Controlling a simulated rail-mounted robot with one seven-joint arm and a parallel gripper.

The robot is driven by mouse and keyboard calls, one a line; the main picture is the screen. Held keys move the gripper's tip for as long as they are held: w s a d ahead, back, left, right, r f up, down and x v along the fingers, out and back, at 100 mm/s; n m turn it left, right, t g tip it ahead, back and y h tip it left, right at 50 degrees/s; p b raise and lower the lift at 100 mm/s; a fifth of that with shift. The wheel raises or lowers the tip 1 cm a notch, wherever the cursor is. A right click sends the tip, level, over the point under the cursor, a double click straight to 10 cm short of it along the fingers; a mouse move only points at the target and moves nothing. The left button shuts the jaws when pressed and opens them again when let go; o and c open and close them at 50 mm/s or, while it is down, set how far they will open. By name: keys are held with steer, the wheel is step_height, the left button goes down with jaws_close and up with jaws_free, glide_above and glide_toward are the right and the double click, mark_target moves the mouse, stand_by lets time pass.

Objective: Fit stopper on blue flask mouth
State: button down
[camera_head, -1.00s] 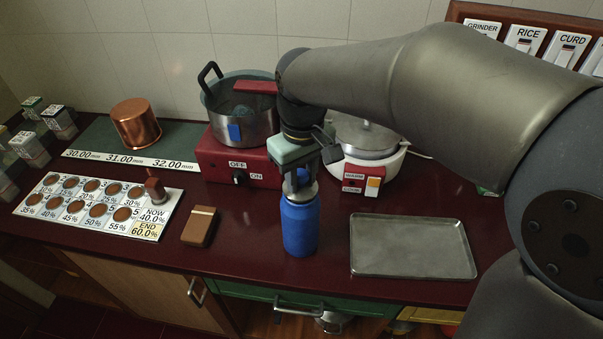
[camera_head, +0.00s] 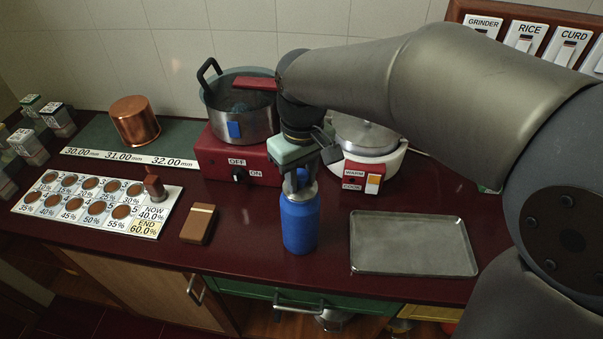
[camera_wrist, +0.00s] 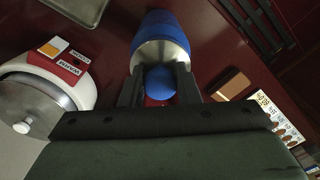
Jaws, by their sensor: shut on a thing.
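The blue flask (camera_head: 300,226) stands upright on the dark red counter, with a silvery shoulder at its top. It also shows in the wrist view (camera_wrist: 162,30). My gripper (camera_head: 295,185) is directly above the flask's mouth, pointing down. In the wrist view my gripper (camera_wrist: 160,88) is shut on a round blue stopper (camera_wrist: 160,82) between its two fingers. The stopper lies in line with the silvery neck (camera_wrist: 160,52). The fingers hide the mouth in the head view, so I cannot tell whether the stopper is seated.
A metal tray (camera_head: 414,243) lies right of the flask and a brown box (camera_head: 198,223) lies left. Behind are a red stove (camera_head: 222,160) with a pot (camera_head: 240,122) and a white cooker (camera_head: 372,165). A white board of brown discs (camera_head: 85,207) is far left.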

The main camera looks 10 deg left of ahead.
steer(key=shift+f, duration=0.2)
steer(key=c, duration=1)
jaws_free()
step_height(320, 180, up, 17)
steer(key=shift+r, duration=0.2)
steer(key=shift+d, duration=0.1)
steer(key=s+d+f+m, duration=0.4)
steer(key=s+d+f, duration=0.2)
steer(key=d+f, duration=0.5)
steer(key=s+d+f+m, duration=0.4)
steer(key=s+d+f, duration=0.2)
steer(key=d+f, duration=0.6)
steer(key=shift+s+m+t, duration=0.2)
steer(key=shift+m+t, duration=0.1)
steer(key=shift+m, duration=0.1)
